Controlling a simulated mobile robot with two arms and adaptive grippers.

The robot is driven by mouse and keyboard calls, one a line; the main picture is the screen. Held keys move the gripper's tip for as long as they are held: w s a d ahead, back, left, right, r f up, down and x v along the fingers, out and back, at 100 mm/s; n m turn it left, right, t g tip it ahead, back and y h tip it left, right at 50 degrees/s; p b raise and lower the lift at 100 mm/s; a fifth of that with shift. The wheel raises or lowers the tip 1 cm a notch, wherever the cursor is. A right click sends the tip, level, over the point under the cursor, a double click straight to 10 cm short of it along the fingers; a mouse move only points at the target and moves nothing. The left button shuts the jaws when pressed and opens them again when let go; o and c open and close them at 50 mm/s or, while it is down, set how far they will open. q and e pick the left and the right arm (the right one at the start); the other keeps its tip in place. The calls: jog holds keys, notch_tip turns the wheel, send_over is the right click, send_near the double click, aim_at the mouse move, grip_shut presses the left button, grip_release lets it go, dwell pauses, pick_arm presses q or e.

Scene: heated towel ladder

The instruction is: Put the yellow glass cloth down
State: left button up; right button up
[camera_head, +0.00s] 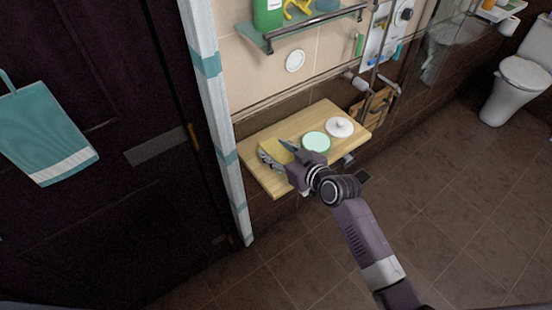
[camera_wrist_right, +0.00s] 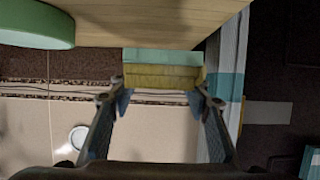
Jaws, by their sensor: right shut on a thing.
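The yellow glass cloth (camera_head: 273,149) is at the left end of the wooden shelf. My right gripper (camera_head: 273,153) reaches over that end, its fingers at the cloth's sides. The right wrist view looks upside down. There the cloth (camera_wrist_right: 162,77) spans between the two fingertips of my right gripper (camera_wrist_right: 160,98), shut on it. A teal layer (camera_wrist_right: 163,57) lies between the cloth and the wood; whether the cloth rests on it or hangs just above is hard to tell. My left gripper is not in view.
The wooden shelf (camera_head: 302,123) also holds a pale green round item (camera_head: 316,142) and a white round item (camera_head: 340,127). A glass shelf (camera_head: 300,27) with bottles is above. A white and teal door frame (camera_head: 212,90) stands close on the left.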

aim_at(277, 160)
jog(key=shift+f, duration=2.1)
jog(key=o, duration=1)
jog(key=shift+f, duration=0.1)
jog(key=shift+c, duration=0.2)
jog(key=shift+s+d, duration=0.1)
jog(key=b+v, duration=0.1)
jog(key=v, duration=1.1)
jog(key=shift+r, duration=0.2)
